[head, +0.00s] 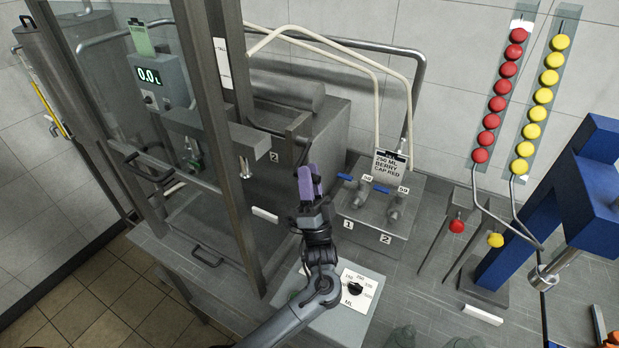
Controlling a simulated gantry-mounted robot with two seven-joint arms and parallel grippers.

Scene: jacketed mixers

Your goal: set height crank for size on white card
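The white card (389,166) hangs in a black clip above the valve block and reads "250 ML BERRY CAP RED". A dark crank-like handle (297,128) sticks out beside the filler's upright, by a label marked 2. I cannot tell for sure that it is the height crank. My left gripper (310,183) has purple fingers and points up just below this handle, in front of the grey cabinet. The fingers look close together; any gap or contact with the handle is unclear.
A black dial (354,287) on a white ML scale sits right of my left arm. The valve block (371,222) has two taps, marked 1 and 2. A glass-doored frame (183,150) stands left. Red caps (489,121), yellow caps (534,113) and a blue press (545,205) are right.

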